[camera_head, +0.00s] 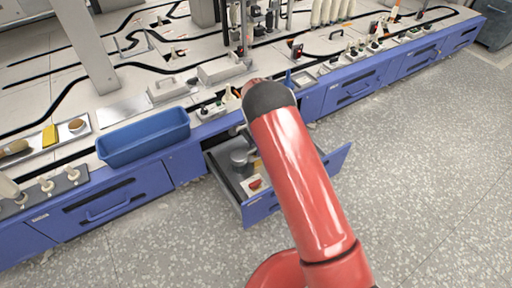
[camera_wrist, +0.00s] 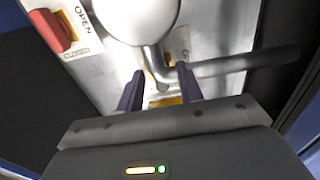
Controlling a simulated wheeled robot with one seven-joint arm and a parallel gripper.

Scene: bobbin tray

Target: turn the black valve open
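I cannot make out a black valve in either view; it may be hidden. In the wrist view, my gripper (camera_wrist: 160,75) is open, its two dark fingers either side of a bent grey metal pipe (camera_wrist: 235,64). I cannot tell whether a finger touches it. The pipe runs right from below a pale rounded body (camera_wrist: 138,15). Small yellow patches show near the fingers, partly hidden. A metal plate (camera_wrist: 100,68) lies behind, with a label reading OPEN (camera_wrist: 82,18) and a red handle (camera_wrist: 48,30) at upper left. In the head view my arm hides the gripper.
An open blue drawer (camera_head: 258,208) holds grey fittings (camera_head: 240,157) and a red handle (camera_head: 256,184). A blue bin (camera_head: 145,138) stands on the bench to its left. The bench top (camera_head: 60,60) carries machine parts and bobbins. The speckled floor (camera_head: 430,170) at right is clear.

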